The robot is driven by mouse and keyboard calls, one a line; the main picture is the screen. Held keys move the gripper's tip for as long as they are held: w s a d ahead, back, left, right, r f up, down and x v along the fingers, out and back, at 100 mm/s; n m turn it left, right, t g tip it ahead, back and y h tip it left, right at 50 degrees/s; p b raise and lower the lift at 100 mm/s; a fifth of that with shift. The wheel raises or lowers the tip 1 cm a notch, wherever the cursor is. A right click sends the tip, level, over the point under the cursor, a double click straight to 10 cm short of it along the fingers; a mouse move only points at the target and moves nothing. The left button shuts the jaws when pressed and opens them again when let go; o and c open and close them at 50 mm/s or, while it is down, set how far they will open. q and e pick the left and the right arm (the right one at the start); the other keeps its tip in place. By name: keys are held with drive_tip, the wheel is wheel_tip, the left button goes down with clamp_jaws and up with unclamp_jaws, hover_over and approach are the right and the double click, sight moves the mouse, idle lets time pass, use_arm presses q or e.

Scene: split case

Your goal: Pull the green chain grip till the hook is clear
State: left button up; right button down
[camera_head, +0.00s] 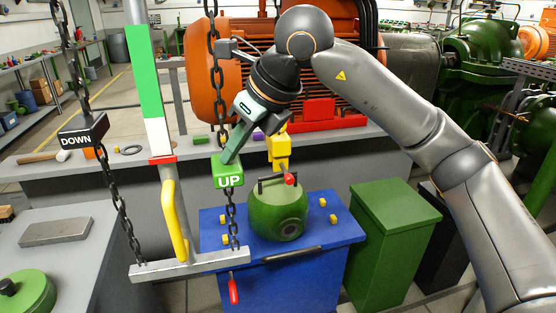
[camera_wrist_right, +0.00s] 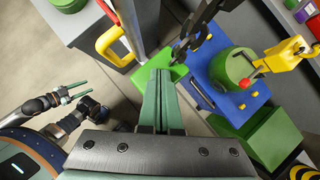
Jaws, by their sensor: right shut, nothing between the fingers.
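The green chain grip (camera_head: 227,171), marked UP, hangs on a dark chain left of centre. My right gripper (camera_head: 229,158) is shut and empty, its fingertips at the grip's top edge; I cannot tell whether they touch. In the right wrist view the closed fingers (camera_wrist_right: 160,74) lie over the green grip (camera_wrist_right: 180,73). The yellow hook block (camera_head: 280,150) hangs above a round green part (camera_head: 277,216) with a black handle. The red-tipped hook (camera_head: 290,179) is at this handle; whether it is engaged is unclear. My left gripper (camera_wrist_right: 76,93) shows open and empty in the right wrist view.
The black DOWN grip (camera_head: 84,130) hangs on another chain at left. A grey post with a green-white-red scale (camera_head: 146,85) and a yellow handle (camera_head: 174,220) stand between the chains. The green part sits on a blue stand (camera_head: 325,235). A green box (camera_head: 394,235) stands to its right.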

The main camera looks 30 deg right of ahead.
drive_tip(key=shift+r+p, duration=0.5)
drive_tip(key=shift+r, duration=0.15)
drive_tip(key=shift+r+p, duration=0.3)
drive_tip(key=shift+r, duration=0.05)
wheel_tip(320, 180, up, 3)
drive_tip(key=shift+f+p, duration=0.15)
drive_tip(key=shift+p, duration=0.9)
use_arm(q)
drive_tip(key=s+a+r+p, duration=0.1)
drive_tip(key=a+r+p, duration=0.2)
drive_tip(key=r+p, duration=0.1)
drive_tip(key=shift+s+a+r+n+y, duration=0.15)
drive_tip(key=shift+s+r+n+y, duration=0.2)
drive_tip(key=shift+r, duration=0.2)
use_arm(e)
drive_tip(key=shift+r, duration=2.75)
wheel_tip(320, 180, up, 7)
drive_tip(key=p, duration=0.6)
hover_over(234, 164)
use_arm(q)
wheel_tip(234, 164, up, 6)
drive_tip(key=shift+f, duration=0.15)
